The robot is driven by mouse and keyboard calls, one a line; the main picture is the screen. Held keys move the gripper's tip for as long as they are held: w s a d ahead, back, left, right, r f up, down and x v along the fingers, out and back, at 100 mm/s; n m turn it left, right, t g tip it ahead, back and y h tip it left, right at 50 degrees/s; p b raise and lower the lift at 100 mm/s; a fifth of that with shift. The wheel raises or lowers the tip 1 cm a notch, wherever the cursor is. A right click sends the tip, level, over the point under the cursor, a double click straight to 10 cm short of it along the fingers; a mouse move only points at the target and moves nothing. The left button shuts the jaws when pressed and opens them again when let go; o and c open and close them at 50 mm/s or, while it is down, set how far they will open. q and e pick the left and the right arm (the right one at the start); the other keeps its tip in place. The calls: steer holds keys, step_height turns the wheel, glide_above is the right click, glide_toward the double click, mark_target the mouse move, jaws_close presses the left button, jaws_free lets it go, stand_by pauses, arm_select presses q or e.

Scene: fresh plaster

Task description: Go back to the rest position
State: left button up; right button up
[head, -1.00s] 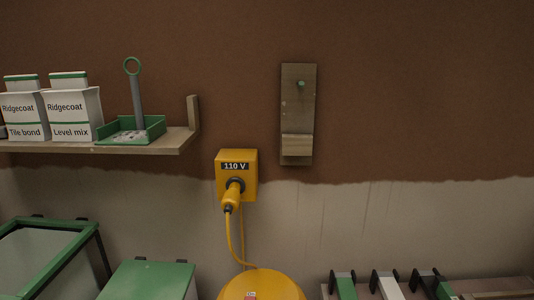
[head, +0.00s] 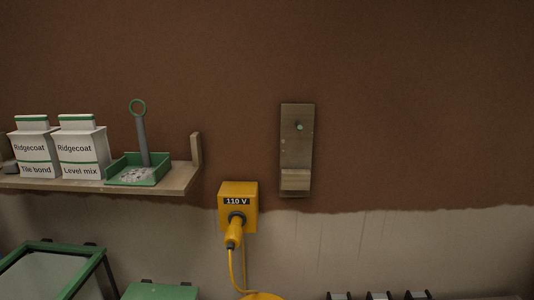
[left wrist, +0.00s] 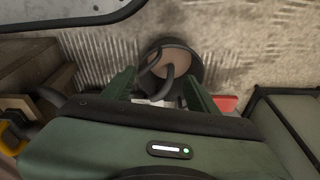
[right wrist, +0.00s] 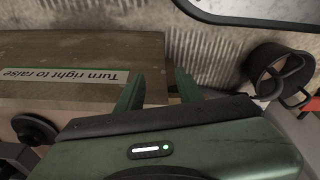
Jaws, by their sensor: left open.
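The task names no object. My left gripper (left wrist: 160,88) shows in the left wrist view with its two green fingers apart and nothing held between them. A dark round bucket (left wrist: 172,65) with a looped handle or hose lies beyond the fingers. My right gripper (right wrist: 158,88) shows in the right wrist view, also with its fingers apart and empty. A wooden box (right wrist: 60,60) labelled "Turn right to raise" is to the left of and behind its fingers. Neither gripper shows in the head view.
In the head view, a shelf (head: 180,180) carries two Ridgecoat boxes (head: 80,150) and a green tray (head: 160,172) holding a ring-handled tool. A yellow 110 V socket (head: 238,192) with a plug and a wooden wall board (head: 297,155) are on the wall. Green-framed bins stand lower left.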

arm_select(q)
steer(key=s+a+f+p, duration=0.1)
steer(key=s+f+p, duration=0.1)
steer(key=s+p, duration=0.3)
steer(key=s+a+f+g+p, duration=0.1)
steer(key=s+p, duration=0.4)
steer(key=s, duration=0.7)
steer(key=shift+s+a+f, duration=0.2)
steer(key=shift+a+f, duration=0.35)
steer(key=shift+f, duration=0.2)
arm_select(e)
steer(key=s+d+f, duration=0.1)
steer(key=s+f, duration=0.1)
steer(key=s, duration=0.6)
steer(key=s+d+f+g, duration=0.1)
steer(key=s+d+f, duration=0.1)
steer(key=s, duration=0.7)
steer(key=shift+s+f, duration=0.2)
steer(key=shift+f, duration=0.05)
